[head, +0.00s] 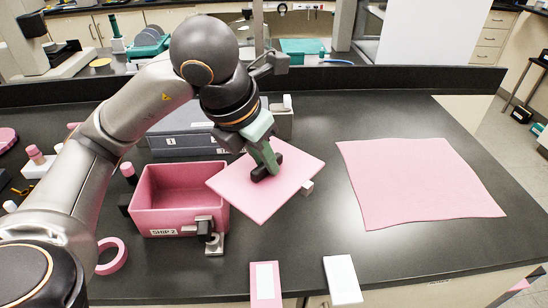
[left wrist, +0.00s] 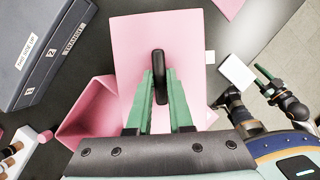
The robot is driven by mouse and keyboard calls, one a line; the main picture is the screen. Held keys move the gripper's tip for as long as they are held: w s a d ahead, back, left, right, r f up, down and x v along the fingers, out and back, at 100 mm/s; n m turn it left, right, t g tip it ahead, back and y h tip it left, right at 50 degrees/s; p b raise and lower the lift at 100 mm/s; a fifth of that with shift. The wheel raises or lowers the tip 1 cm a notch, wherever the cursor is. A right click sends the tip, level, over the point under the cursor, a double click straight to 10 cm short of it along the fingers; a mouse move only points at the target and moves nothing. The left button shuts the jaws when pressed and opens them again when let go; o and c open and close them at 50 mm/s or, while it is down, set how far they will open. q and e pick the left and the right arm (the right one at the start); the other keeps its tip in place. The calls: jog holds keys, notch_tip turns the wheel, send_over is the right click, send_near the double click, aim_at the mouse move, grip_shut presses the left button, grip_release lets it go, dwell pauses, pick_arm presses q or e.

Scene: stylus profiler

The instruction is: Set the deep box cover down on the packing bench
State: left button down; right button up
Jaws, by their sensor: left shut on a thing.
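The deep box cover (head: 255,205) is a flat pink square plate with a black handle (left wrist: 158,68). My left gripper (head: 266,172) is shut on that handle, and its green fingers (left wrist: 158,95) straddle it in the left wrist view. The cover is in the air or close over the dark packing bench (head: 300,245); its exact height cannot be told. Its left corner overlaps the right rim of an open, empty pink box (head: 180,212) labelled SHIP 2. My right gripper (left wrist: 268,82) seems to show at the right of the left wrist view, small; its jaws are unclear.
A pink sheet (head: 420,180) lies flat on the right of the bench. A grey case (head: 180,140) stands behind the pink box. A black latch (head: 207,232) is at the box's front. A pink ring (head: 112,255) lies left. Bare bench shows between cover and sheet.

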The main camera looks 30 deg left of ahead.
aim_at(281, 150)
pick_arm(q)
jog(key=w+f, duration=0.1)
jog(key=w, duration=0.1)
jog(key=w+f, duration=0.1)
jog(key=w, duration=0.1)
jog(key=w+a+f, duration=0.1)
jog(key=w, duration=0.1)
jog(key=shift+w, duration=0.35)
jog(key=w+f, duration=0.2)
jog(key=f, duration=0.1)
jog(key=w+f, duration=0.1)
jog(key=shift+w+a+f, duration=0.25)
jog(key=shift+w+f, duration=0.3)
jog(key=shift+f, duration=0.05)
jog(key=shift+s+p+x, duration=0.15)
jog(key=shift+s+x, duration=0.05)
jog(key=shift+x, duration=0.75)
jog(key=shift+s+p+x, duration=0.15)
jog(key=shift+s+x, duration=0.05)
jog(key=shift+x, duration=0.75)
jog(key=shift+a+f, duration=0.15)
jog(key=shift+f, duration=0.15)
jog(key=c, duration=0.8)
grip_release()
